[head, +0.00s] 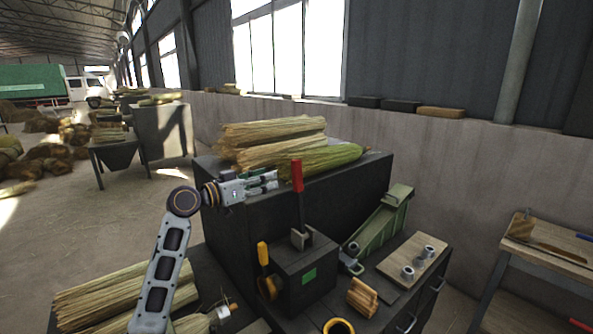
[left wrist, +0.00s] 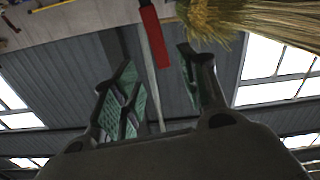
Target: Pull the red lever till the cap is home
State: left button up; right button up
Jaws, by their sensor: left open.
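The red lever (head: 297,176) stands upright on a dark box-shaped machine (head: 303,270) in the head view. My left gripper (head: 274,181) is open and empty just left of the lever, its fingers pointing at it. In the left wrist view the lever's red grip (left wrist: 153,36) shows in the gap between the fingers of the left gripper (left wrist: 157,58), toward their tips. The fingers seem not to touch it. I cannot make out which part is the cap. My right gripper is not in view.
Straw bundles (head: 270,142) lie on the dark block behind the lever. A yellow-handled lever (head: 263,254) is on the machine's left side. A green chute (head: 383,222) and a board with metal cylinders (head: 413,258) stand to the right. More straw (head: 115,297) lies at lower left.

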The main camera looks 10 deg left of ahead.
aim_at(293, 170)
pick_arm(q)
jog(key=p+x, duration=0.1)
jog(key=x, duration=0.5)
jog(key=shift+w+d+r+p, duration=0.15)
jog(key=shift+w+d+p, duration=0.05)
jog(key=shift+p, duration=0.1)
jog(key=x, duration=0.3)
jog(key=shift+w+d+p, duration=0.2)
jog(key=shift+w+p, duration=0.05)
jog(key=shift+p, duration=0.15)
jog(key=shift+x, duration=1)
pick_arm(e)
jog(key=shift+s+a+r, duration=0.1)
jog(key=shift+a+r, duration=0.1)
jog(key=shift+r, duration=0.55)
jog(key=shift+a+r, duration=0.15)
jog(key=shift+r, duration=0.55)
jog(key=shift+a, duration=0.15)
pick_arm(q)
jog(key=c, duration=0.8)
grip_shut()
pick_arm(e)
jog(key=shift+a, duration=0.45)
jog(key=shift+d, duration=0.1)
